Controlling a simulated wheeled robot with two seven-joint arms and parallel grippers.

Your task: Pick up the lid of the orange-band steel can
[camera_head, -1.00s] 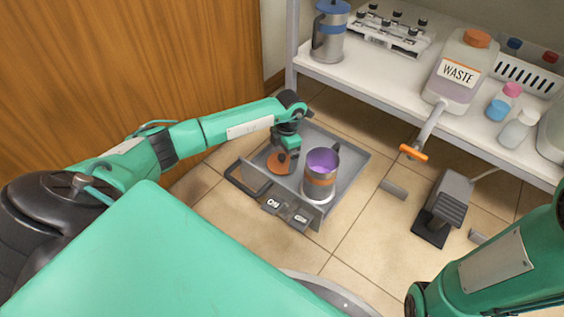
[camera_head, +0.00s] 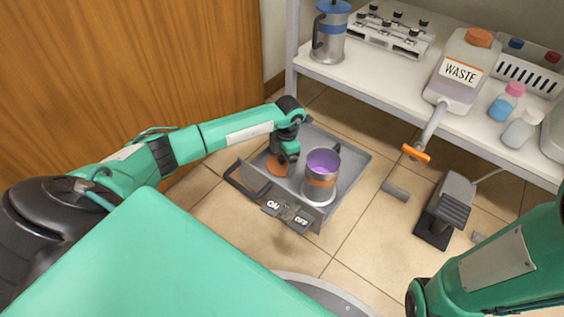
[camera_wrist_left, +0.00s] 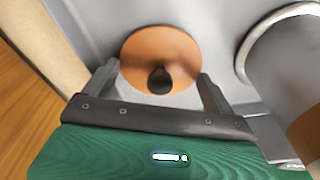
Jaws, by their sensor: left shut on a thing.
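The lid (camera_head: 274,167) is an orange disc with a dark knob, lying in the left part of the grey tray, left of its can. My left gripper (camera_head: 285,165) is over the lid, pointing down, and hides part of it. In the left wrist view, the two fingers of the left gripper (camera_wrist_left: 158,82) flank the black knob of the lid (camera_wrist_left: 160,45); the gripper is shut on the lid. The orange-band steel can (camera_head: 319,180) stands open in the tray, purple inside. Its rim shows at the right of the wrist view. My right gripper is out of view.
The grey tray (camera_head: 352,172) has a handle and ON and OFF buttons at its front. A white shelf (camera_head: 400,80) at the back holds a blue-band steel can (camera_head: 329,35), a WASTE jug (camera_head: 458,75) and small bottles. A pedal (camera_head: 445,208) stands on the floor at right.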

